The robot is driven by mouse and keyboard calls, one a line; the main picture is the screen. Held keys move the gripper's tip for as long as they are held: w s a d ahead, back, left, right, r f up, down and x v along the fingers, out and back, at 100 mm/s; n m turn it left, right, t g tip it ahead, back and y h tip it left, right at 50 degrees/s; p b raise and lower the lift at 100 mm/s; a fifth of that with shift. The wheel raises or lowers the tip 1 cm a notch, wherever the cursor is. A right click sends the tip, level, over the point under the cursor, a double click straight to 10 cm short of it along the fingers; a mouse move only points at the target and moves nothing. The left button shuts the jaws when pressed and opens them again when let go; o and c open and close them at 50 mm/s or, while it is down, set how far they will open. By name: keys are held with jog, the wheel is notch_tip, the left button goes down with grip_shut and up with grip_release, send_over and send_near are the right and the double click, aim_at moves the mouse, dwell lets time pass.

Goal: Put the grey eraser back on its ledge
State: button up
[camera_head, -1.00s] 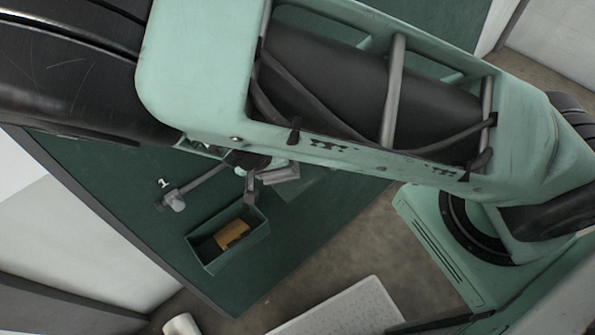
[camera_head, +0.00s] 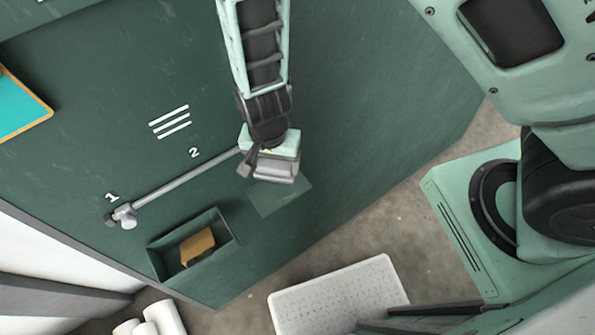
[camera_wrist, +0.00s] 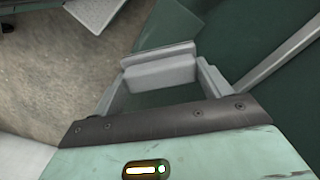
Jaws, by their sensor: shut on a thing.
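My gripper (camera_head: 272,168) is shut on the grey eraser (camera_head: 278,171), a pale grey block, over the dark green panel. In the wrist view the eraser (camera_wrist: 160,67) spans the space between the two grey fingers of my gripper (camera_wrist: 160,80). A flat, lighter green rectangle (camera_head: 284,198) shows just below the eraser in the head view; I cannot tell whether it is the ledge. I cannot tell whether the eraser touches the panel.
A green open box (camera_head: 158,262) with a tan block (camera_head: 197,246) inside is at lower left. A grey rod (camera_head: 185,184) with an end knob runs beside my gripper near the marks 1 and 2.

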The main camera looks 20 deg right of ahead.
jog(key=shift+w+d+f, duration=0.1)
jog(key=shift+d, duration=0.05)
notch_tip(320, 180, down, 10)
jog(key=shift+r+p, duration=0.15)
jog(key=shift+p, duration=0.7)
jog(key=o, duration=1.1)
